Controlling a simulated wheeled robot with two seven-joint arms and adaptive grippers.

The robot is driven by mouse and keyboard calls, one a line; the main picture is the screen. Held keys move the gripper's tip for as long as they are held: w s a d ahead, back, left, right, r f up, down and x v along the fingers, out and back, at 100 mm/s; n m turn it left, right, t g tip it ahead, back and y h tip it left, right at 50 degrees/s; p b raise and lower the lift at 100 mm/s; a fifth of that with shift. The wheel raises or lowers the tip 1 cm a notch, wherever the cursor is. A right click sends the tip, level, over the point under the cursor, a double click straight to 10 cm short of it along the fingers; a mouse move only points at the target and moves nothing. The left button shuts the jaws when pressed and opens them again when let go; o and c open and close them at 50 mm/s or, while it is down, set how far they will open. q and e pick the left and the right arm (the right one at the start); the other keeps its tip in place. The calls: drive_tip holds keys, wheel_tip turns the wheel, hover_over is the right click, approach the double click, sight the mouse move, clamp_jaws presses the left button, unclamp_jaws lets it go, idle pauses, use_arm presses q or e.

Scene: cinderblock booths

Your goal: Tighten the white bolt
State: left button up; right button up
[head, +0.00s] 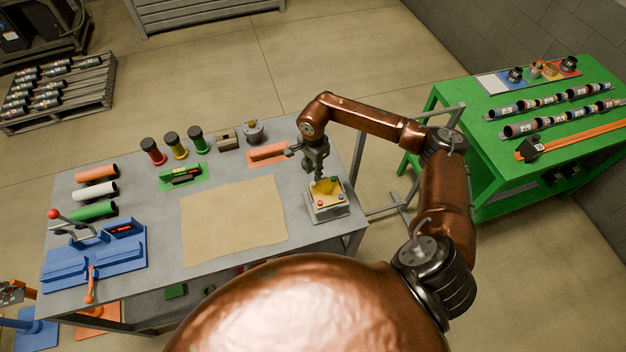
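A small box (327,212) with a yellow top stands near the right end of the grey table (160,265). Small red and blue bolt heads show on its top. I cannot make out a white bolt; the gripper covers part of the box top. My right gripper (319,180) points down over the back left part of the box top, at or just above it. Its fingers are too small and dark to tell whether they are open or shut. My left gripper is not in view.
A tan mat (233,222) lies left of the box. Orange, white and green tubes, a blue fixture (95,262) with a red-knobbed lever, and several capped cylinders (174,146) stand farther left and back. A green table (485,190) stands at right, beyond my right arm.

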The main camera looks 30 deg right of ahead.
sight(313, 183)
wheel_tip(313, 183, down, 5)
drive_tip(key=shift+p, duration=0.85)
drive_tip(key=shift+f, duration=0.6)
clamp_jaws()
